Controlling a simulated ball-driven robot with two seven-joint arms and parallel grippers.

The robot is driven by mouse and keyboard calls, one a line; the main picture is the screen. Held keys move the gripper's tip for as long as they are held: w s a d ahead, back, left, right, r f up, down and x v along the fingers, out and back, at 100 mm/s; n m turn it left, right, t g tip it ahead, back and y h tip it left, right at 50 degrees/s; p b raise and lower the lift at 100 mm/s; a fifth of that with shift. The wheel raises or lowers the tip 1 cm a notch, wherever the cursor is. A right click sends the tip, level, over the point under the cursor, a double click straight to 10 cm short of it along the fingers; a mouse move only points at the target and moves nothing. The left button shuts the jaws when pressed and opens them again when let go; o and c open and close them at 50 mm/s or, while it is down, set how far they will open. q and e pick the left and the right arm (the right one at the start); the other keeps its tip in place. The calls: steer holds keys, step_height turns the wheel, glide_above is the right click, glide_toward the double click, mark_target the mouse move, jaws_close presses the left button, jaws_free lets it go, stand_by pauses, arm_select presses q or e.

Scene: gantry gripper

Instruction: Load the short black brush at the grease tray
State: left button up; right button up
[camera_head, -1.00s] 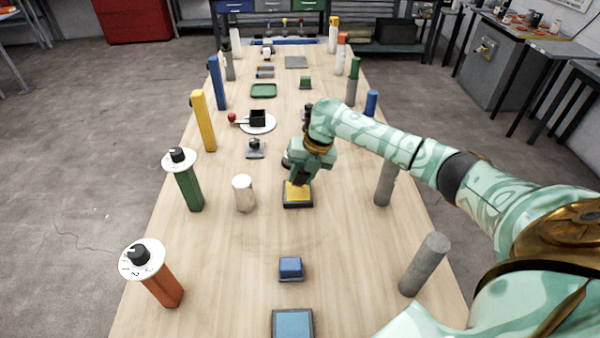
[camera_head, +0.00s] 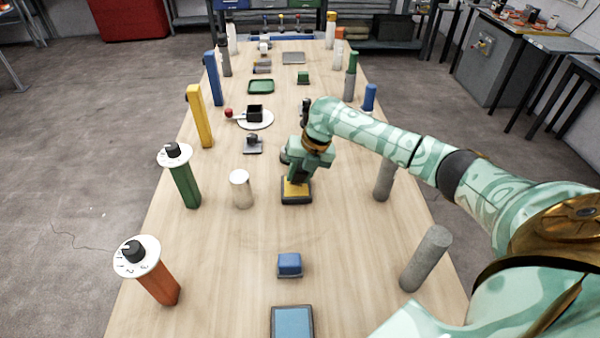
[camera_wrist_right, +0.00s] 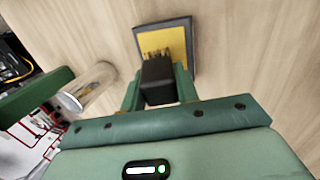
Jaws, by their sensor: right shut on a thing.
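The grease tray, a shallow dark-rimmed tray with a yellow inside (camera_head: 296,190), sits in the middle of the wooden table. It also shows in the right wrist view (camera_wrist_right: 178,40), with dark marks on the yellow. My right gripper (camera_head: 299,177) is at this tray, coming from its far side. In the right wrist view my right gripper (camera_wrist_right: 158,90) is shut on a black block, the short black brush (camera_wrist_right: 158,80), whose far end overlaps the yellow surface. Whether its underside touches the yellow is hidden. My left gripper is not in view.
A pale cylinder (camera_head: 241,189) stands left of the tray. A blue block (camera_head: 289,264) and a blue tray (camera_head: 292,322) lie nearer. Grey posts (camera_head: 426,258) stand on the right; green (camera_head: 186,186) and orange (camera_head: 160,283) dial posts on the left. Table around the blue block is clear.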

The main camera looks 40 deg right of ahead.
mark_target(300, 167)
steer(key=shift+f, duration=0.45)
steer(key=shift+s+f, duration=0.1)
stand_by(1.4)
step_height(300, 167, up, 7)
steer(key=p, duration=0.6)
steer(key=shift+r+p, duration=0.2)
steer(key=shift+p, duration=0.15)
steer(key=shift+f, duration=0.1)
stand_by(0.3)
